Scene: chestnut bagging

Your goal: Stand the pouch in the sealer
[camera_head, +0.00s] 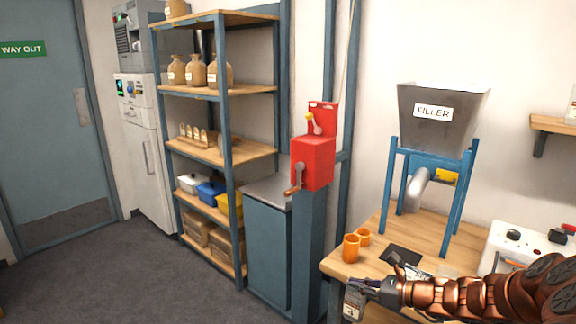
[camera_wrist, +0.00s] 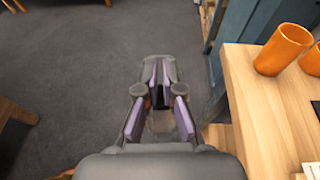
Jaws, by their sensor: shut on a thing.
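My gripper (camera_head: 364,284) reaches in from the lower right in the head view, at the table's front edge. Its fingers are shut on the pouch (camera_head: 353,305), a small bag with a pale label that hangs below the fingertips. In the wrist view the fingers (camera_wrist: 158,88) are close together, and a translucent part of the pouch (camera_wrist: 160,122) shows between them. The floor is behind it. A white machine (camera_head: 522,246) with dark knobs and a red part stands on the table at the right; it may be the sealer, but no label is readable.
The wooden table (camera_head: 338,262) holds two orange cups (camera_head: 351,247), a dark flat item (camera_head: 402,256) and the FILLER hopper (camera_head: 440,115) on a blue frame. A red cranked box (camera_head: 313,163) stands on a blue post. A shelf rack (camera_head: 220,90) is behind; the floor at left is clear.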

